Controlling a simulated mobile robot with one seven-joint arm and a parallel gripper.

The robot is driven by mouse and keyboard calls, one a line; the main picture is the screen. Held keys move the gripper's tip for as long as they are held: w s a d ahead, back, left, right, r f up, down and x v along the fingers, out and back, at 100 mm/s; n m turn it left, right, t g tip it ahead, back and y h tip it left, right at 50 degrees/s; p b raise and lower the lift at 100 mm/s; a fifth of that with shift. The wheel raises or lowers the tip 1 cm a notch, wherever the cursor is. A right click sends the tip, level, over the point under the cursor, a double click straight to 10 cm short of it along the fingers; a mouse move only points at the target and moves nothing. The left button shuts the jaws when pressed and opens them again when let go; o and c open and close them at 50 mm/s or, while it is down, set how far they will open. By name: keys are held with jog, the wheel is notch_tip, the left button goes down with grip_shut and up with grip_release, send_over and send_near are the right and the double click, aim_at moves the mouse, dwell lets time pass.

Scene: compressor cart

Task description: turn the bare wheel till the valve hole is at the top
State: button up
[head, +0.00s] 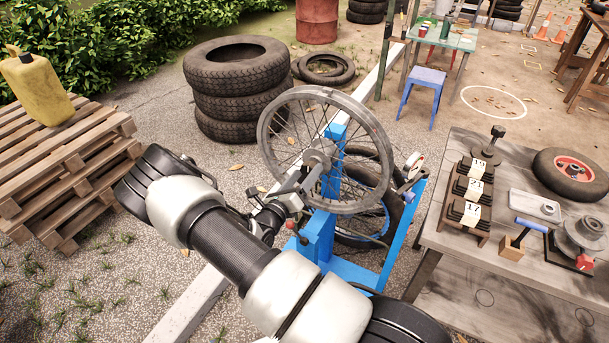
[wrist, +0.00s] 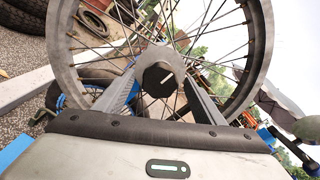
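The bare wheel (head: 265,138), a grey rim with thin spokes and no tyre, stands upright on a blue stand (head: 318,232). In the wrist view its rim (wrist: 262,45) fills the upper part. A dark hub knob (wrist: 159,79) with a white line sits at its centre, before a grey hub disc. My gripper (wrist: 162,84) reaches to the hub, with one finger on each side of the knob. The fingers are apart and appear clear of the knob; contact is hard to judge. In the head view my gripper (head: 302,183) is beside the hub. I cannot make out the valve hole.
A workbench (head: 455,255) at the right holds numbered blocks, a small red-hubbed wheel (head: 573,172) and tools. Stacked tyres (head: 238,85) stand behind the wheel. A pallet stack (head: 75,150) with a yellow jug (head: 38,88) is at the left. A pale beam crosses the gravel.

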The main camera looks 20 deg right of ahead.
jog(key=p+v, duration=0.1)
jog(key=v, duration=1.6)
jog(key=shift+s+a, duration=0.1)
jog(key=shift+s, duration=0.05)
jog(key=s+d+r+m+g+y, duration=0.2)
jog(key=s+r+m+g+y, duration=0.35)
jog(key=r+m, duration=0.55)
jog(key=s+d+r+m+g+y, duration=0.2)
jog(key=s+r+m+g, duration=0.5)
jog(key=m, duration=0.5)
jog(key=s+a+r+m+t+y, duration=0.3)
jog(key=s+r+m+t, duration=0.15)
jog(key=r, duration=0.25)
jog(key=s+a+r+m+t+y, duration=0.3)
jog(key=r+m+y, duration=0.1)
jog(key=r+m, duration=0.25)
notch_tip(320, 180, up, 14)
jog(key=n+p, duration=0.1)
jog(key=p, duration=1.2)
jog(key=shift+f+p, duration=0.2)
jog(key=shift+p, duration=0.15)
